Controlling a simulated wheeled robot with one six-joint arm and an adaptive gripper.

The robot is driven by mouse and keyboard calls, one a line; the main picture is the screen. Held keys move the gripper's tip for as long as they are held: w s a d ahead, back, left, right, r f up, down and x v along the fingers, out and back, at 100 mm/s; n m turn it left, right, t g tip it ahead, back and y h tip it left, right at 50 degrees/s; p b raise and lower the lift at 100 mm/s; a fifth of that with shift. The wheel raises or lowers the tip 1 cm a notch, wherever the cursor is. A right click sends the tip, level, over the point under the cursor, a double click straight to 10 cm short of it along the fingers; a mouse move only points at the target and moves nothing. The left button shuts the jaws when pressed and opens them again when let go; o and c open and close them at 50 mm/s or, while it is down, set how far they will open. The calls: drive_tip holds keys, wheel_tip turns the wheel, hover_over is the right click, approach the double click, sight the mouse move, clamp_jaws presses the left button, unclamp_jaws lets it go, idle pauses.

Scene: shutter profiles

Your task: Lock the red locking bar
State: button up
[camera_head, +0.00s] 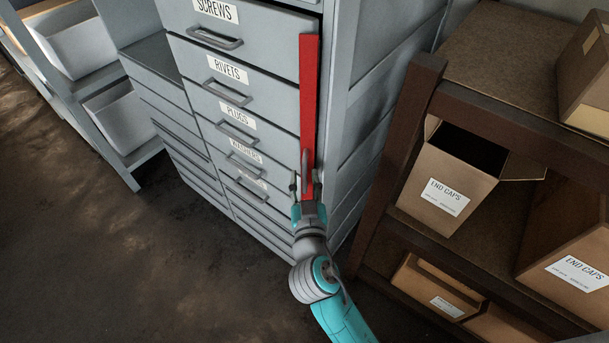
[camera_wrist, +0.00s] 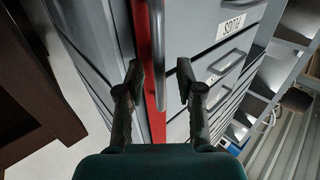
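The red locking bar (camera_head: 309,92) runs upright along the right edge of the grey drawer cabinet's front (camera_head: 258,82). A grey handle (camera_head: 305,163) is on its lower part. My gripper (camera_head: 306,182) is at the lower end of the bar, by this handle. In the wrist view, my gripper (camera_wrist: 160,76) is open. The red bar (camera_wrist: 142,44) passes between and behind the spread fingers, and the grey handle (camera_wrist: 158,45) extends into the gap between them. I see no finger clearly touching the handle. The bar's lowest part is hidden by my gripper.
Drawers labelled screws, rivets, plugs and washers have protruding handles (camera_head: 226,91) left of the bar. A brown shelf (camera_head: 403,150) with cardboard end-cap boxes (camera_head: 448,178) stands close on the right. Open floor (camera_head: 110,255) lies at the left front.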

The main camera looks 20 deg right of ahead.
drive_tip(key=shift+w+d, duration=0.2)
drive_tip(key=shift+w, duration=0.4)
clamp_jaws()
drive_tip(key=shift+w+a+m+g+h, duration=0.15)
drive_tip(key=shift+w+m+g+h, duration=0.2)
drive_tip(key=shift+m+g+h, duration=0.85)
drive_tip(key=shift+w+a+m+g+h, duration=0.1)
drive_tip(key=shift+w+m+g+h, duration=0.5)
drive_tip(key=shift+h, duration=0.85)
drive_tip(key=shift+w+a+m+g+h, duration=0.15)
drive_tip(key=shift+m+g+h, duration=0.75)
drive_tip(key=shift+m+h, duration=0.45)
